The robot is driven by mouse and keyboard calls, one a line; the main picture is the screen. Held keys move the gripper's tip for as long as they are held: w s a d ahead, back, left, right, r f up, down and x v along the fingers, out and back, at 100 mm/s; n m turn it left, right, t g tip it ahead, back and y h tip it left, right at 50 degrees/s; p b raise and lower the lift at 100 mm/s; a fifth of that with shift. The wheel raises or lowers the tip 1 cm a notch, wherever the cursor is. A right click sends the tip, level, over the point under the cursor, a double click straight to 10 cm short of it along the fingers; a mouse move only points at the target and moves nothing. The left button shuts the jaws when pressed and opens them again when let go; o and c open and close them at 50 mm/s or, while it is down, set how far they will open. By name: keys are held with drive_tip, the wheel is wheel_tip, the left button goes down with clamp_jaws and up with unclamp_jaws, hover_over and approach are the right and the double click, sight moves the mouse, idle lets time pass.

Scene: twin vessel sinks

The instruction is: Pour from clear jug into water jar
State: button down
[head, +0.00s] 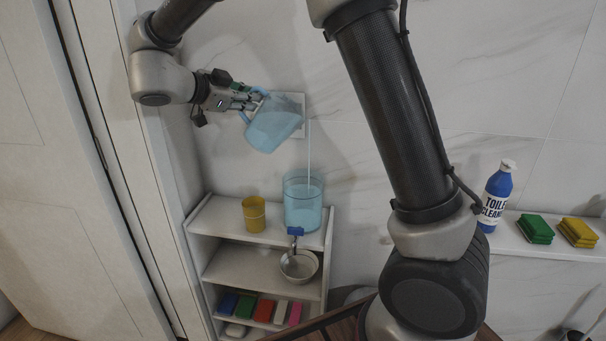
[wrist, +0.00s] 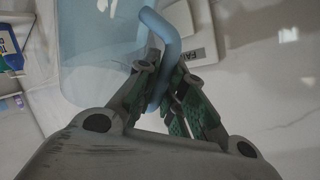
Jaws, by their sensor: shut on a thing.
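The clear jug (head: 273,126), tinted blue, is held up in the air and tilted to the right, with liquid inside. My gripper (head: 257,101) is shut on its handle, and the wrist view shows the fingers around the blue handle (wrist: 160,60). A thin stream falls from the jug's right rim toward the water jar (head: 303,207). The jar is clear blue, stands upright on the top shelf and holds blue liquid. The stream reaches the right part of the jar's opening.
A yellow cup (head: 254,214) stands left of the jar. A metal bowl (head: 299,265) and several coloured blocks (head: 263,310) sit on lower shelves. A toilet cleaner bottle (head: 494,196) and sponges (head: 536,228) stand on the right ledge. A wall plate (head: 297,102) is behind the jug.

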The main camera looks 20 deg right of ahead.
sight(250, 124)
drive_tip(key=shift+m+y, duration=0.5)
drive_tip(key=shift+s+d+f+b, duration=0.15)
drive_tip(key=shift+f+b, duration=0.1)
drive_tip(key=shift+f, duration=0.85)
drive_tip(key=shift+d+f+b, duration=0.15)
drive_tip(key=shift+f+b, duration=0.1)
drive_tip(key=shift+f, duration=0.9)
drive_tip(key=shift+s+d+f+b, duration=0.15)
drive_tip(key=shift+f+b, duration=0.1)
drive_tip(key=shift+f, duration=0.85)
idle(4.2)
